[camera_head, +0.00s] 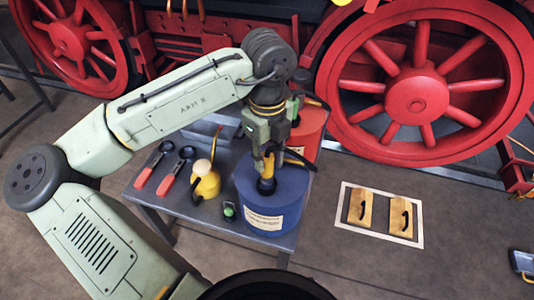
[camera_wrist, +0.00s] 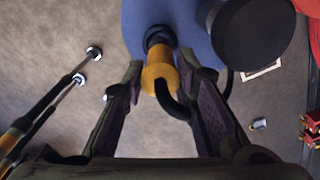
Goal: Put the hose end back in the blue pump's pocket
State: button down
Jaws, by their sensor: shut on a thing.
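The blue pump (camera_head: 262,207) is a blue drum with a pale label, standing on the grey bench. Its blue body also shows at the top of the wrist view (camera_wrist: 135,22). My gripper (camera_head: 265,160) is above the pump, pointing down, and is shut on the yellow hose end (camera_wrist: 158,73). In the wrist view the fingers (camera_wrist: 163,82) flank the hose end, and a black hose curves away from it. The hose end's far tip meets a dark round collar (camera_wrist: 159,37) at the pump. I cannot tell how deep the tip sits in the pocket.
A red drum (camera_head: 308,128) stands close behind the blue pump. A yellow oil can (camera_head: 207,182) and red-handled tools (camera_head: 165,182) are on the bench's left part. Big red wheels (camera_head: 418,92) stand behind. Two wooden blocks (camera_head: 360,208) lie in a white floor frame.

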jog(key=shift+f, duration=0.3)
jog(key=shift+f+b, duration=0.75)
jog(key=shift+f, duration=0.4)
jog(key=shift+f, duration=0.2)
jog(key=c, duration=1.2)
grip_release()
jog(key=shift+r, duration=0.1)
notch_tip(320, 180, up, 12)
jog(key=shift+f, duration=0.1)
